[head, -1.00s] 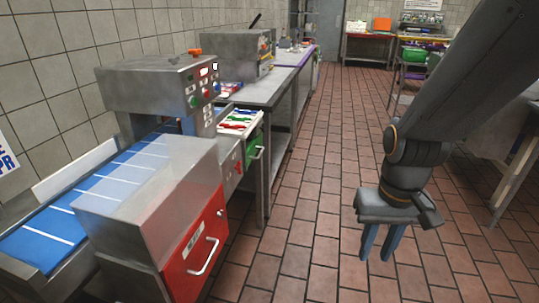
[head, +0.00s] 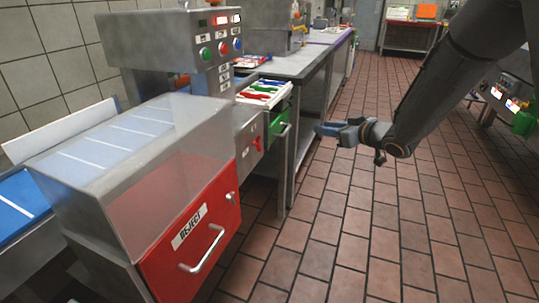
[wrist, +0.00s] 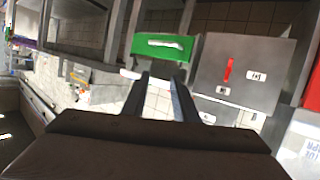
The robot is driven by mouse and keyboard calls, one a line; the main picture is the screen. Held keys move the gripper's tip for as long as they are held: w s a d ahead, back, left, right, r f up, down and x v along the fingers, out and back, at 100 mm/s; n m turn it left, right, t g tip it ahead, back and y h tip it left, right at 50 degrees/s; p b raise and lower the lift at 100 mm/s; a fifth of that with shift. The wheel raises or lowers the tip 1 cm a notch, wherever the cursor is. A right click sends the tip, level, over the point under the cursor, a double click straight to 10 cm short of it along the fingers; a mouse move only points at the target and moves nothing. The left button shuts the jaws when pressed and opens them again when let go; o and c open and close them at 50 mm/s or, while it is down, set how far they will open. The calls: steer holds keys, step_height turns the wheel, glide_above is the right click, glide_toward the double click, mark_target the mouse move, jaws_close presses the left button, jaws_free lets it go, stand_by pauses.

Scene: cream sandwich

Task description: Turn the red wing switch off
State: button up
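The red wing switch (head: 257,144) sits on the front of a grey panel (head: 245,150) between the red reject drawer and a green drawer. In the wrist view the switch (wrist: 228,70) stands upright as a narrow red bar beside a small white label. My gripper (head: 322,129) is in front of the green drawer, to the right of the switch and apart from it. In the wrist view my gripper (wrist: 162,78) has its two fingers spread with nothing between them.
The red reject drawer (head: 190,245) with its protruding handle is left of the panel. The green drawer (head: 279,124), also with a handle, is to the right; it shows in the wrist view (wrist: 163,47). The tiled floor (head: 330,220) before the machine is clear.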

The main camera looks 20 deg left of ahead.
mark_target(258, 143)
steer(key=s+a+f+n+g+y+b, duration=0.1)
steer(key=s+a+n+g+y, duration=0.1)
steer(key=a, duration=0.4)
steer(key=s+a+f+n+g+y+b, duration=0.1)
steer(key=a+f+n+g+y+b, duration=0.1)
steer(key=a, duration=0.4)
steer(key=s+a+f+n+g+y+b, duration=0.1)
steer(key=s+a+f+n+g+y, duration=0.1)
steer(key=a, duration=0.4)
steer(key=shift+s+g+y, duration=0.3)
steer(key=shift+g+y, duration=0.2)
steer(key=shift+g, duration=0.5)
steer(key=shift+d, duration=0.1)
jaws_close()
